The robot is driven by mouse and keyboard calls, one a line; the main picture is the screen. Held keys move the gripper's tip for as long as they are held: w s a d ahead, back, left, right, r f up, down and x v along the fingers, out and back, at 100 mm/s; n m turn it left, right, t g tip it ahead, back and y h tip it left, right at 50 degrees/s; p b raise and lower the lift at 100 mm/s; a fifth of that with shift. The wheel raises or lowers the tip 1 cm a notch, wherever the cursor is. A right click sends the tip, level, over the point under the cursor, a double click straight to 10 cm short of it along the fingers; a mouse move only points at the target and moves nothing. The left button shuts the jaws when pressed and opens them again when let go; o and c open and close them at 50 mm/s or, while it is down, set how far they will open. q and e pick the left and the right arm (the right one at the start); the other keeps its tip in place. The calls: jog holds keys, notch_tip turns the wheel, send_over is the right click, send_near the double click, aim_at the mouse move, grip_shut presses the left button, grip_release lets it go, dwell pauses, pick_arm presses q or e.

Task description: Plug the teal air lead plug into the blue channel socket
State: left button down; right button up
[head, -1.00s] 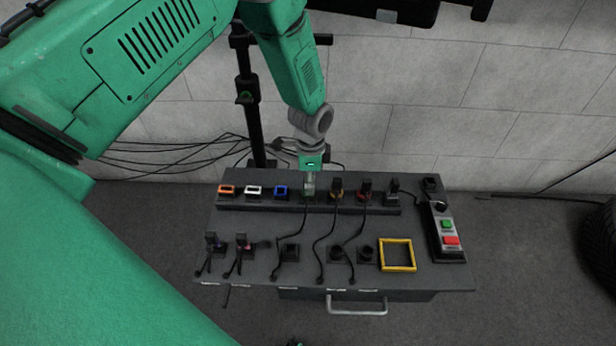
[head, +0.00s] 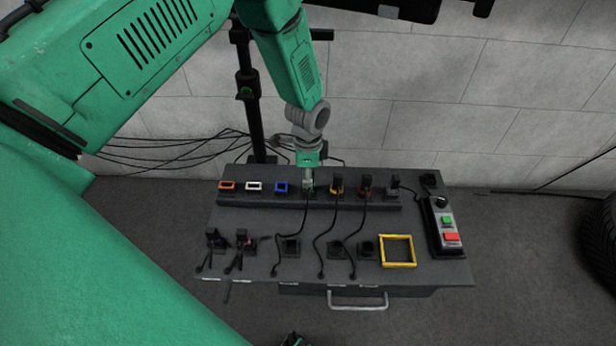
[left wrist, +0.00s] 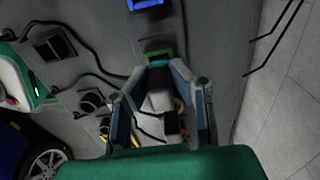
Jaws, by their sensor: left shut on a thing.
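My left gripper (head: 308,181) points down onto the back row of the bench and is shut on a plug at a green-framed socket. The green frame (left wrist: 158,55) shows just beyond the fingertips in the left wrist view, where the gripper (left wrist: 160,78) also shows. A dark lead (head: 305,215) runs from the held plug toward the front. The plug's teal colour is hidden by the fingers, and I cannot tell how deep it sits. The blue channel socket (head: 281,187) is empty, immediately left of the gripper; it also shows in the left wrist view (left wrist: 145,4).
Orange (head: 227,185) and white (head: 254,186) sockets are empty at left. Yellow (head: 337,186) and red (head: 366,184) plugs stand close right of my gripper, with leads hanging forward. Front holders, a yellow frame (head: 397,251) and a button box (head: 446,228) occupy the bench.

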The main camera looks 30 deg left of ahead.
pick_arm(q)
jog(key=shift+w+d+r+p, duration=0.2)
jog(key=shift+r+p, duration=0.25)
jog(key=shift+r, duration=0.3)
jog(key=shift+d+r+p, duration=0.1)
jog(key=shift+r+p, duration=0.65)
jog(key=shift+r, duration=0.1)
jog(key=shift+s+a+r, duration=0.1)
jog(key=shift+a+r, duration=0.1)
jog(key=shift+r, duration=0.05)
jog(key=shift+a, duration=0.1)
jog(key=shift+f, duration=0.1)
jog(key=shift+s+d+p, duration=0.2)
jog(key=shift+d+p, duration=0.05)
jog(key=shift+p, duration=0.1)
jog(key=s+d+p, duration=0.3)
jog(key=s+d, duration=0.1)
jog(key=s, duration=0.2)
jog(key=shift+s+p, duration=0.25)
jog(key=shift+p, duration=0.1)
